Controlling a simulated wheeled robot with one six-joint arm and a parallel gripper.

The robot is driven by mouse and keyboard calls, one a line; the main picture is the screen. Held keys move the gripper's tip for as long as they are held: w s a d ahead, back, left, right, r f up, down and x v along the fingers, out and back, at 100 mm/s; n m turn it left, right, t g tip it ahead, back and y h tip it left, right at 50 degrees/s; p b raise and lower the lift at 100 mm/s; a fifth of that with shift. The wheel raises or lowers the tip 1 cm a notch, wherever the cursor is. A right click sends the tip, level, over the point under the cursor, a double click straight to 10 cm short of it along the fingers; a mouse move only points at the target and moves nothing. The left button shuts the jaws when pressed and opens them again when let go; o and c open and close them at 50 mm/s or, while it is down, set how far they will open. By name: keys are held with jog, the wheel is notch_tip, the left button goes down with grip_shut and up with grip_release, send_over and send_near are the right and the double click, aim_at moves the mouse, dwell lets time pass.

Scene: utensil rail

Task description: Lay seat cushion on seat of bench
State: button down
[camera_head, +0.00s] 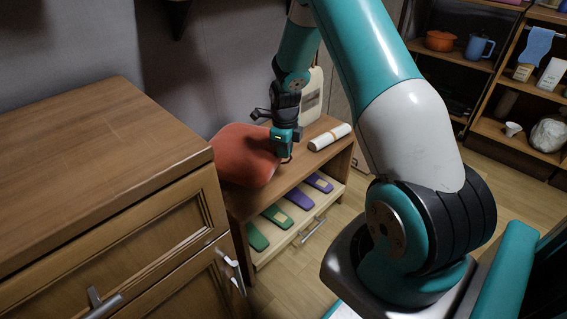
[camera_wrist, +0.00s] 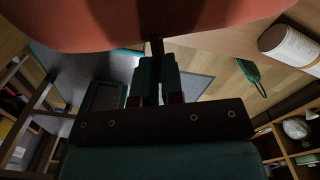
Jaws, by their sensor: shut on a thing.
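The seat cushion (camera_head: 243,155) is an orange-red, thick, rounded pad at the left part of the bench (camera_head: 303,168), beside the cabinet. My gripper (camera_head: 287,157) is shut on the cushion's right edge. In the wrist view the cushion (camera_wrist: 120,25) spans the top, and the gripper's fingers (camera_wrist: 157,52) meet at its edge. The cushion looks roughly level over the bench seat. I cannot tell whether its underside fully rests on the wood. Its far left part is hidden behind the cabinet.
A white roll (camera_head: 330,137) lies on the bench's right part, with a cream upright object (camera_head: 312,95) behind it. Green and purple slippers (camera_head: 277,215) sit on the shelf below. A wooden cabinet (camera_head: 95,165) stands close on the left. A shelf unit (camera_head: 490,125) is at the back right.

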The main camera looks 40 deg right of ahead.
notch_tip(320, 180, down, 5)
jog(key=shift+a+r+b, duration=0.1)
jog(key=shift+r+b, duration=0.1)
jog(key=shift+b, duration=0.65)
jog(key=shift+w, duration=0.15)
jog(key=shift+r, duration=0.1)
jog(key=c, duration=1.2)
grip_release()
jog(key=shift+c, duration=0.2)
notch_tip(320, 180, up, 12)
jog(key=p, duration=0.3)
jog(key=shift+p, duration=0.4)
jog(key=shift+a, duration=0.1)
